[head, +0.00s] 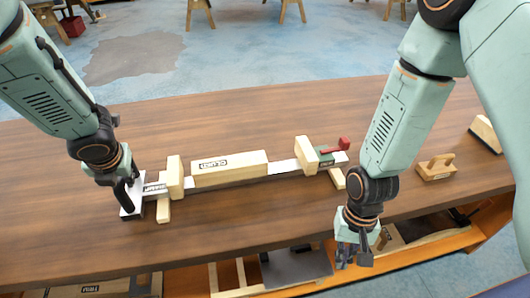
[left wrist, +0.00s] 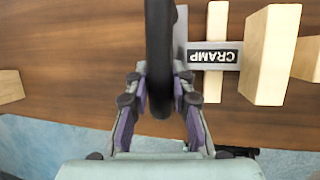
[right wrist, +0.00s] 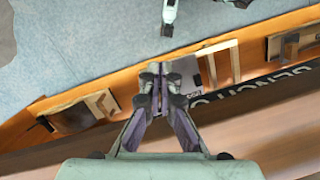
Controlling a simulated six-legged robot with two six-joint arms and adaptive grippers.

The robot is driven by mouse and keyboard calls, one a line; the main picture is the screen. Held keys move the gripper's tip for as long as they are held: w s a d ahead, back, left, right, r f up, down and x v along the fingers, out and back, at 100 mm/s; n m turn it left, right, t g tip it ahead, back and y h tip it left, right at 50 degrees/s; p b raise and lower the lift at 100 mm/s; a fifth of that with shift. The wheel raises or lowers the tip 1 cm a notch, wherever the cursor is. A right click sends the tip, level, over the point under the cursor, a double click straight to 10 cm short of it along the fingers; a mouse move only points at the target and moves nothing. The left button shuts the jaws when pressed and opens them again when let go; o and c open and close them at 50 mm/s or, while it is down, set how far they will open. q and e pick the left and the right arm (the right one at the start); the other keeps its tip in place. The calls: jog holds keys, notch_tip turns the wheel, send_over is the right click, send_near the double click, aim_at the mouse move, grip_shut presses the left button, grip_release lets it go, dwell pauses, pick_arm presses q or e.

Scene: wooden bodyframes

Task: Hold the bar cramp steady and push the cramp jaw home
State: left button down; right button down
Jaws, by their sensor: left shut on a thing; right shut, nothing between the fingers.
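The bar cramp lies along the bench, its pale metal bar (head: 282,167) running left to right. Its left end has a plate labelled CRAMP (head: 154,187), also in the left wrist view (left wrist: 213,56). The green cramp jaw (head: 325,157) with a red handle (head: 335,147) is at the right end, against an upright wooden block (head: 305,155). My left gripper (head: 125,190) is shut on the black handle (left wrist: 159,50) at the left end. My right gripper (head: 354,250) is shut and empty, in front of the bench's front edge, apart from the jaw.
A long labelled wooden block (head: 230,168) lies along the bar, touching or near the left upright block (head: 175,178), with a gap to the right one. A wooden plane-like tool (head: 436,167) sits at right. A lower shelf (head: 472,238) holds several items. The bench's back is clear.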

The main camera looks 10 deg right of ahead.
pick_arm(q)
jog(key=shift+w, duration=0.1)
pick_arm(e)
jog(key=w+d+r+m+t+y, duration=0.1)
jog(key=w+d+r+m+y, duration=0.1)
jog(key=w+d+r+m, duration=0.6)
jog(key=w+d+r+m+t+y, duration=0.1)
jog(key=w+d+r+m, duration=0.3)
jog(key=w+r, duration=0.8)
jog(key=shift+m, duration=0.8)
jog(key=x, duration=0.7)
jog(key=w+a+x, duration=0.1)
jog(key=x, duration=0.3)
jog(key=shift+w+a+f, duration=0.1)
jog(key=shift+a+f, duration=0.05)
jog(key=shift+a, duration=0.1)
jog(key=shift+a+r, duration=0.2)
jog(key=shift+a, duration=1.7)
jog(key=a, duration=1.2)
jog(key=shift+a, duration=0.3)
pick_arm(q)
jog(key=shift+d+r, duration=0.1)
jog(key=shift+d, duration=0.05)
pick_arm(e)
jog(key=shift+a, duration=0.4)
